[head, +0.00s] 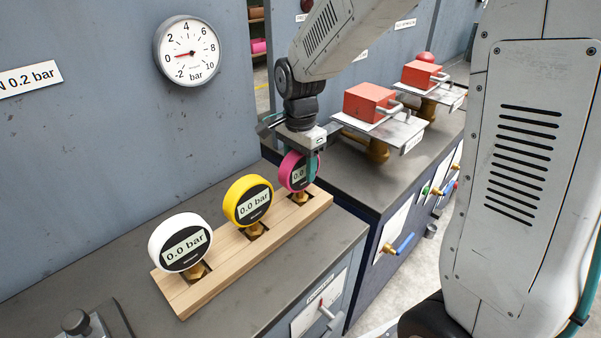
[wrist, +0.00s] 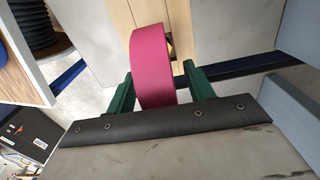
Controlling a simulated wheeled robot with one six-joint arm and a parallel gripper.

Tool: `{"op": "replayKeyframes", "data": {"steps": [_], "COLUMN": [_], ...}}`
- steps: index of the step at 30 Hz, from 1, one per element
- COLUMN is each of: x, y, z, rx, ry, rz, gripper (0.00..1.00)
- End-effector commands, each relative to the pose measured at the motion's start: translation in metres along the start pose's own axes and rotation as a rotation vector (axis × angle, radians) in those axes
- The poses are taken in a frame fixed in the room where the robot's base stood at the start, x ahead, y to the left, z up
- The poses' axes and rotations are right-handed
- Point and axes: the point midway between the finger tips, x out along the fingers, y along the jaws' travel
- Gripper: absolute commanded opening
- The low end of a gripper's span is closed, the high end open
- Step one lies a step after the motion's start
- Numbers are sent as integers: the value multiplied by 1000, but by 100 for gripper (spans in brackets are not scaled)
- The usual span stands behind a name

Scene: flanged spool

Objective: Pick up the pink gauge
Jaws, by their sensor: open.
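The pink gauge (head: 292,172) stands upright at the far right end of a wooden rack, its brass stem in the rack's last hole. Its face reads 0.0. In the wrist view the gauge's pink rim (wrist: 151,65) lies between the two green fingers. My gripper (head: 301,165) is open around the gauge from above, one finger covering the right part of its face. In the wrist view a gap shows on the right between gauge and finger; on the left the finger is very close, and I cannot tell whether it touches.
The wooden rack (head: 240,262) also holds a yellow gauge (head: 249,201) and a white gauge (head: 180,243) left of the pink one. A grey wall (head: 100,130) with a dial stands behind. Red blocks (head: 369,102) on metal plates stand right of my gripper.

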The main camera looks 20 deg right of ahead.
Motion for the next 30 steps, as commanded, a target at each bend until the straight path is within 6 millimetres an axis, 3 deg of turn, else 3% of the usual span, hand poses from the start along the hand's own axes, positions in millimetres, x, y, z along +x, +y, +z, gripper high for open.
{"op": "replayKeyframes", "data": {"steps": [7, 12, 13, 23, 30], "x": [1, 1, 1, -1, -21], "y": [0, 0, 0, 0, -1], "z": [0, 0, 0, 0, 0], "rx": [0, 0, 0, 0, 0], "ry": [0, 0, 0, 1, 1], "rz": [-2, -1, -1, -2, -5], "gripper": [53, 5, 0, 0, 0]}}
